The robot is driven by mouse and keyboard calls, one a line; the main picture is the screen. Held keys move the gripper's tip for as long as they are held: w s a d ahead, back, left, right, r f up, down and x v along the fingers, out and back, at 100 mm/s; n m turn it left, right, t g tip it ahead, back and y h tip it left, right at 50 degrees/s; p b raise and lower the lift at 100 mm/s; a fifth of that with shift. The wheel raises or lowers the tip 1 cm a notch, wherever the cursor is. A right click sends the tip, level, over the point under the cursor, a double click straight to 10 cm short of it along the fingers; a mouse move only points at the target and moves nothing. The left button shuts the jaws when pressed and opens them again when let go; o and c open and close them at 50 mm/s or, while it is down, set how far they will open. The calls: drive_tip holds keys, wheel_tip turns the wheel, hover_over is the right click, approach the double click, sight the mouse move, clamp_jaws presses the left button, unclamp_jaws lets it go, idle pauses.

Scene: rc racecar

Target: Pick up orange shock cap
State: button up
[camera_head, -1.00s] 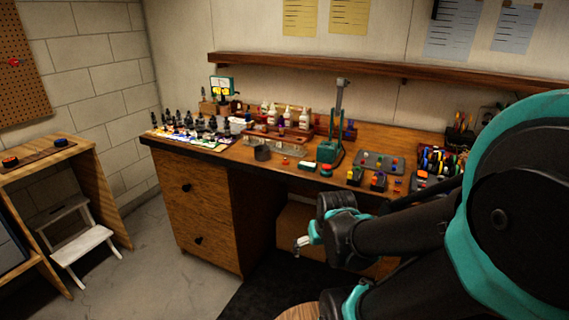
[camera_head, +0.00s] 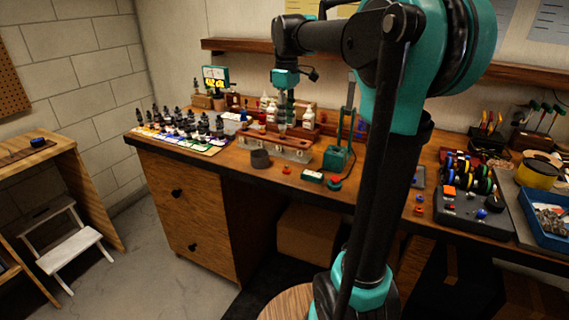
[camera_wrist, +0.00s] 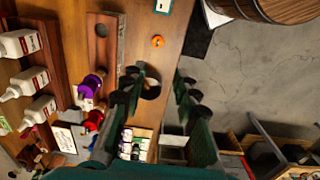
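A small orange cap (camera_head: 286,170), likely the orange shock cap, lies on the workbench near its front edge, right of a dark cup. In the wrist view the orange cap (camera_wrist: 157,41) lies on bare wood, beyond and above the gap between my fingers. My gripper (camera_head: 284,118) points down over the bench near the bottle rack, above and behind the cap. In the wrist view my gripper (camera_wrist: 164,88) is open and empty, its two dark green fingers well apart. The cap is not touched.
The dark cup (camera_head: 260,158) stands left of the cap. A wooden rack (camera_head: 272,145) and white bottles (camera_head: 308,116) stand behind it. Bare wood surrounds the cap.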

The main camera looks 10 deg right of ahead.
hover_over(287, 169)
drive_tip(key=f, duration=1)
drive_tip(key=shift+w+a+f, duration=0.2)
drive_tip(key=shift+w+f, duration=0.1)
drive_tip(key=shift+f, duration=0.05)
drive_tip(key=shift+d+f, duration=0.2)
drive_tip(key=shift+f, duration=2.75)
drive_tip(key=shift+s, duration=0.1)
clamp_jaws()
